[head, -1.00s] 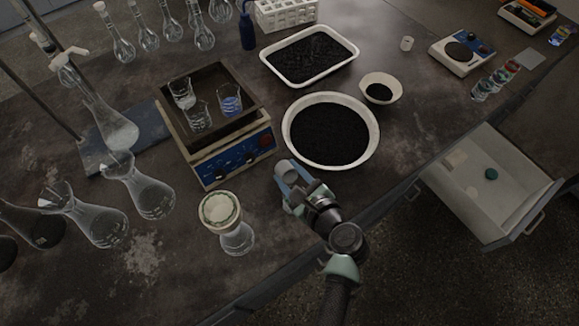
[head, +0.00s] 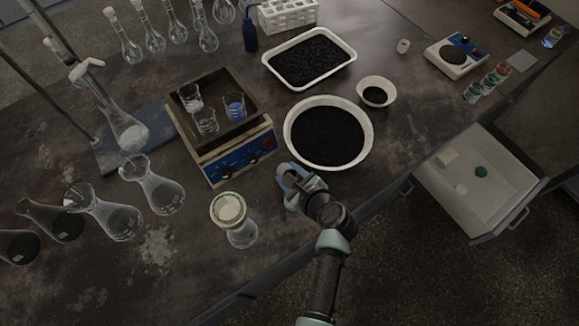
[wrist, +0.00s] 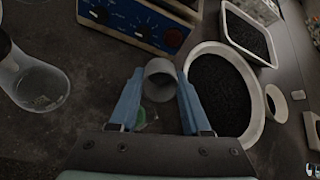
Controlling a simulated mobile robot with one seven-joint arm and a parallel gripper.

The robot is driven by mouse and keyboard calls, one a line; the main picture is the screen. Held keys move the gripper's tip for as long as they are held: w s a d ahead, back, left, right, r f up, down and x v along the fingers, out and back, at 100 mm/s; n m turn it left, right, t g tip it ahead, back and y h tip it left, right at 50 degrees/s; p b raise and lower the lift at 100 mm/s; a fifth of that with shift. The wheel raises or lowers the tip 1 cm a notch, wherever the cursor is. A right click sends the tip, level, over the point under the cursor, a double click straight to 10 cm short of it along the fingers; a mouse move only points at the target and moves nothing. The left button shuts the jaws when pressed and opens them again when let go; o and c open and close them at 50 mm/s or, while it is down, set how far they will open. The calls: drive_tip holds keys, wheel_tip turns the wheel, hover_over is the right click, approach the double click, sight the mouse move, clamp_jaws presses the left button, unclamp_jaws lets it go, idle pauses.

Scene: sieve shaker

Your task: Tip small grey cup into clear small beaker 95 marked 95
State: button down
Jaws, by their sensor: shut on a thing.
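My gripper (head: 292,186) is above the bench near its front edge, just in front of the large bowl. In the wrist view its blue fingers (wrist: 158,100) are shut on the small grey cup (wrist: 160,72), whose round side shows between the tips. What the cup holds is not visible. Small clear beakers stand in the brown tray of the shaker: one at the back left (head: 189,98), one at the front (head: 206,122), and one with blue liquid (head: 234,106). No mark 95 is readable, so I cannot tell which beaker is 95.
The white bowl of black grains (head: 328,137) is right beside my gripper. The blue-fronted shaker (head: 240,158) stands behind left. A flask with a funnel (head: 238,226) is to the left. An open drawer (head: 475,190) juts out at right. Several conical flasks stand at far left.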

drive_tip(key=shift+w+a+r+g+h+p, duration=0.1)
drive_tip(key=shift+r+g+h+p, duration=0.5)
drive_tip(key=shift+p, duration=1.35)
drive_tip(key=shift+f+g+p, duration=0.25)
drive_tip(key=shift+g+p, duration=0.05)
drive_tip(key=shift+p, duration=0.05)
drive_tip(key=shift+f, duration=0.15)
drive_tip(key=shift+w+r+g+p, duration=0.1)
drive_tip(key=shift+r+g+p, duration=0.35)
drive_tip(key=shift+p, duration=0.7)
drive_tip(key=g+p, duration=0.1)
drive_tip(key=g+h+p, duration=0.1)
drive_tip(key=shift+w+a+r+h+p, duration=0.1)
drive_tip(key=shift+r+h+p, duration=0.2)
drive_tip(key=shift+p, duration=0.1)
drive_tip(key=shift+f+g+h, duration=0.35)
drive_tip(key=shift+g+h, duration=0.05)
drive_tip(key=shift+g, duration=0.15)
